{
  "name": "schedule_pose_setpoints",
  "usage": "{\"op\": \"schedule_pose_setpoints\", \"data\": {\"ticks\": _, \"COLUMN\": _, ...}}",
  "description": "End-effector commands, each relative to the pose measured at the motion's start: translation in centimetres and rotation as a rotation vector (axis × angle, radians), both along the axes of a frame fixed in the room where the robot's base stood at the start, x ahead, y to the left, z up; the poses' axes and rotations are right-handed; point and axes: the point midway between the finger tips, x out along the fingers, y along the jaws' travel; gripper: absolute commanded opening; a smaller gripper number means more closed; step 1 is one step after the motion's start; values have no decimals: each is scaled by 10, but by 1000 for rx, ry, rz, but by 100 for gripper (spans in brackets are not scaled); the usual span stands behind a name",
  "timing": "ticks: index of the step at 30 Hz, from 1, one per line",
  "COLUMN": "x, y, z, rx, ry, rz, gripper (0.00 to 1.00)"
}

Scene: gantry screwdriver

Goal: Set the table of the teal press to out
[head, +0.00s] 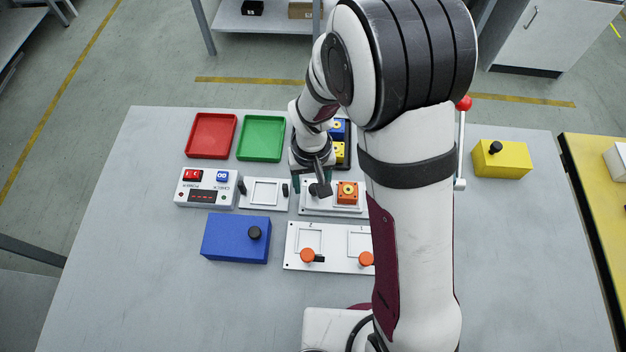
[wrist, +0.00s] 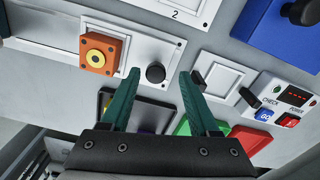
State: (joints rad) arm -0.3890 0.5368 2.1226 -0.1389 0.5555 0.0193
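No teal press body shows clearly; my arm covers the middle right of the table. A red-ball lever (head: 463,103) stands partly behind my arm. A white plate (head: 318,208) carries an orange block (head: 347,192) with a yellow ring on top. In the wrist view the orange block (wrist: 102,53) sits left of a round black knob (wrist: 155,73) on the same white plate (wrist: 142,45). My gripper (wrist: 159,72) has its two teal fingers apart, with the knob in view between the tips; contact is not visible. It points down over the plate in the head view (head: 312,185).
Left are a red tray (head: 211,136), a green tray (head: 261,138), a white control box (head: 207,187) and a blue box (head: 236,239) with a black knob. A two-frame white plate (head: 330,262) with orange knobs lies in front. A yellow box (head: 502,160) stands right.

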Motion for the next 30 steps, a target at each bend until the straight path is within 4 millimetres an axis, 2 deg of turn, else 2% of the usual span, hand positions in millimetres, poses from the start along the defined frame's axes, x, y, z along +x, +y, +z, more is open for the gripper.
{"op": "schedule_pose_setpoints", "data": {"ticks": 5, "x": 0, "y": -1, "z": 1, "rx": -1, "ry": 1, "rz": 0, "gripper": 62}}
{"op": "schedule_pose_setpoints", "data": {"ticks": 8, "x": 1, "y": -1, "z": 10, "rx": -1, "ry": -1, "rz": -1, "gripper": 62}}
{"op": "schedule_pose_setpoints", "data": {"ticks": 11, "x": 1, "y": -1, "z": 32, "rx": 1, "ry": -5, "rz": -1, "gripper": 62}}
{"op": "schedule_pose_setpoints", "data": {"ticks": 18, "x": 1, "y": 0, "z": 109, "rx": 2, "ry": -7, "rz": -1, "gripper": 62}}
{"op": "schedule_pose_setpoints", "data": {"ticks": 21, "x": 1, "y": 0, "z": 133, "rx": 1, "ry": -5, "rz": 0, "gripper": 62}}
{"op": "schedule_pose_setpoints", "data": {"ticks": 25, "x": 0, "y": -1, "z": 152, "rx": -1, "ry": -1, "rz": 0, "gripper": 62}}
{"op": "schedule_pose_setpoints", "data": {"ticks": 30, "x": 0, "y": -1, "z": 159, "rx": 0, "ry": 0, "rz": 0, "gripper": 62}}
